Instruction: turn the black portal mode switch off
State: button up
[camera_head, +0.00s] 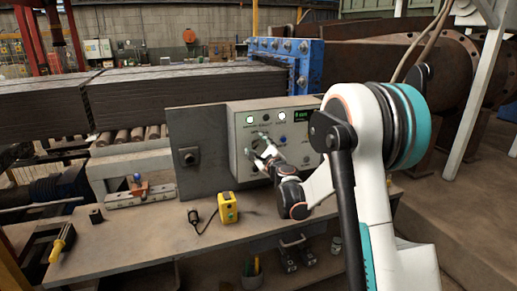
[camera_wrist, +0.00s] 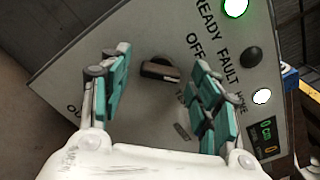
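A grey control panel (camera_head: 308,155) stands upright on the bench. In the wrist view a black rotary switch (camera_wrist: 158,69) sits on the panel (camera_wrist: 150,30), its bar handle slanting across the knob. The word OFF is printed near it; the other position label is partly covered. My gripper (camera_wrist: 163,80) is open, with one teal-padded finger on each side of the switch and gaps to it. In the head view my gripper (camera_head: 262,152) is right in front of the panel and hides the switch. Whether the fingertips touch the panel is unclear.
The panel has lit lamps (camera_head: 250,119), a green display (camera_head: 303,115) and another knob (camera_head: 282,140). An open grey door (camera_head: 190,155) stands left of it. A yellow device (camera_head: 227,207) and a screwdriver (camera_head: 62,242) lie on the bench (camera_head: 150,245).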

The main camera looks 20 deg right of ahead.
jog(key=c, duration=0.9)
jog(key=shift+n, duration=0.3)
jog(key=n, duration=0.4)
jog(key=shift+n, duration=2.1)
jog(key=o, duration=1)
